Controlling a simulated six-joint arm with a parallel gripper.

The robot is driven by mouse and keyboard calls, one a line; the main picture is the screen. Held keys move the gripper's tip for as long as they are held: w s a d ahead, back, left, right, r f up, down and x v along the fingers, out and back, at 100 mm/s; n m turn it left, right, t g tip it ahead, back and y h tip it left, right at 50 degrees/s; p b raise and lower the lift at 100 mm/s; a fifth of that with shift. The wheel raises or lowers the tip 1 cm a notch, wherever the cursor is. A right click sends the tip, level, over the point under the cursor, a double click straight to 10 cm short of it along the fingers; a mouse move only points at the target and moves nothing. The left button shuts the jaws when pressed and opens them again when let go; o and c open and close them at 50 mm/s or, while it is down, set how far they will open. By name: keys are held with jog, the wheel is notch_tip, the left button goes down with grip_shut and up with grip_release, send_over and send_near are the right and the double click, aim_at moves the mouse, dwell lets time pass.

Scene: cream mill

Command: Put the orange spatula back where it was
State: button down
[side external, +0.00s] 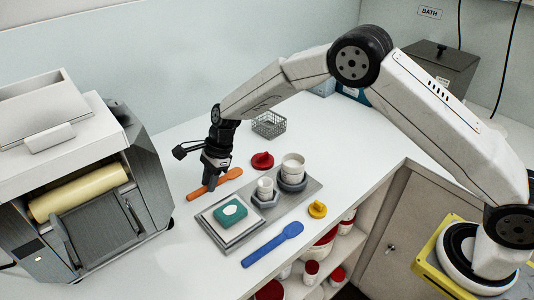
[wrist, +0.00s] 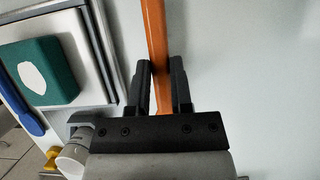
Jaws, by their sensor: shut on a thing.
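The orange spatula (side external: 229,175) shows in the side view on the white counter, behind the grey tray. In the wrist view the spatula's handle (wrist: 154,35) runs between the two fingers of my gripper (wrist: 162,85). My gripper (side external: 213,181) points down in the side view and is shut on the spatula. The spatula is at or very near the counter surface; I cannot tell whether it touches. Part of it is hidden behind the fingers.
The grey tray (side external: 233,242) holds a green block (side external: 231,213) and white cups in holders. A blue spatula (side external: 272,244) lies in front. Red (side external: 262,160) and yellow (side external: 317,209) pieces and a wire basket (side external: 269,124) stand nearby. A roller mill (side external: 75,190) is at left.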

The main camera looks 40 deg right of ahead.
aim_at(226, 176)
jog(key=shift+f, duration=0.6)
jog(key=shift+f, duration=0.15)
jog(key=c, duration=0.5)
grip_release()
jog(key=shift+r, duration=0.2)
jog(key=v, duration=1.2)
jog(key=shift+d, duration=0.1)
jog(key=s+d+n+t+h, duration=0.1)
jog(key=s+d+n, duration=0.4)
jog(key=s, duration=0.3)
jog(key=s+d+n+h, duration=0.2)
jog(key=s+d+n, duration=0.3)
jog(key=s+n, duration=0.2)
jog(key=s+d+f+n+t+h, duration=0.1)
jog(key=s+d+n, duration=0.4)
jog(key=s, duration=0.6)
jog(key=shift+d+n+t+h, duration=0.3)
jog(key=shift+d+n, duration=0.05)
jog(key=shift+n, duration=0.15)
